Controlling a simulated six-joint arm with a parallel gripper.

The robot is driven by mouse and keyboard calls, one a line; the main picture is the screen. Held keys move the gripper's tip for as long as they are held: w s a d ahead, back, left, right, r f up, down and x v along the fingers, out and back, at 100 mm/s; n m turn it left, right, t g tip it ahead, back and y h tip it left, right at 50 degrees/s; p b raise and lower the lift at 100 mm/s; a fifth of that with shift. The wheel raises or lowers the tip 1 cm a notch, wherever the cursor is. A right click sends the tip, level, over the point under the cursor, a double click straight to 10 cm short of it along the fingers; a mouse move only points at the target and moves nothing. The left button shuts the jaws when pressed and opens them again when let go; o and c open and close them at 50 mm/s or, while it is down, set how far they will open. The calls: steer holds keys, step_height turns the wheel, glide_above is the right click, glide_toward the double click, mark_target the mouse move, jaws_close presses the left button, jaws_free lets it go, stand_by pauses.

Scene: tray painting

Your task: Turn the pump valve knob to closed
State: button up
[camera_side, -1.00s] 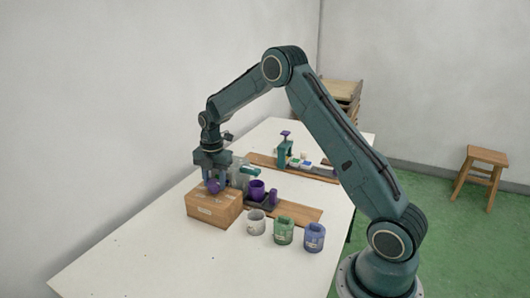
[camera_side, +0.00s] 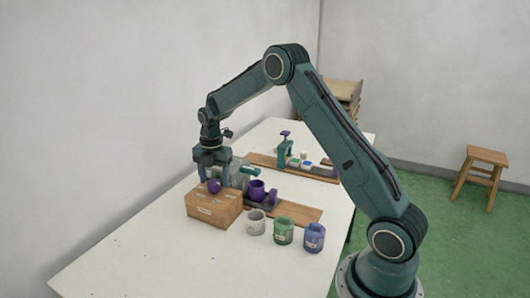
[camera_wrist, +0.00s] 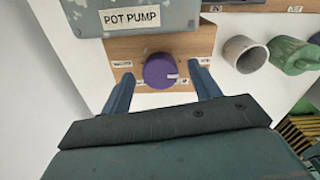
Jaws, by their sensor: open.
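In the side view my gripper (camera_side: 214,178) is over the box (camera_side: 213,208), pointing down, with the knob (camera_side: 214,187) between the fingertips.
A grey housing (camera_wrist: 130,17) labelled POT PUMP is behind the knob. A white pot (camera_side: 256,222), green pot (camera_side: 283,232) and blue pot (camera_side: 314,238) stand right of the box. The white table (camera_side: 120,255) is clear at front left.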

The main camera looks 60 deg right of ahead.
mark_target(215, 182)
step_height(215, 182, up, 13)
steer(key=shift+s, duration=0.15)
stand_by(0.4)
steer(key=s+a+r+m+t, duration=0.1)
steer(key=s+a+r+m, duration=0.4)
steer(key=s, duration=0.2)
steer(key=s+a+r+m+t, duration=0.2)
steer(key=s+a+r+m, duration=0.3)
steer(key=s, duration=0.3)
steer(key=s+a+f+m+t, duration=0.1)
steer(key=s+a+m, duration=0.1)
steer(key=s+m, duration=0.3)
steer(key=s+a+f+m+t, duration=0.1)
steer(key=s+m, duration=0.4)
steer(key=s, duration=0.8)
steer(key=a+f, duration=0.1)
steer(key=a, duration=0.1)
steer(key=shift+s+a, duration=0.15)
steer(key=shift+a, duration=0.2)
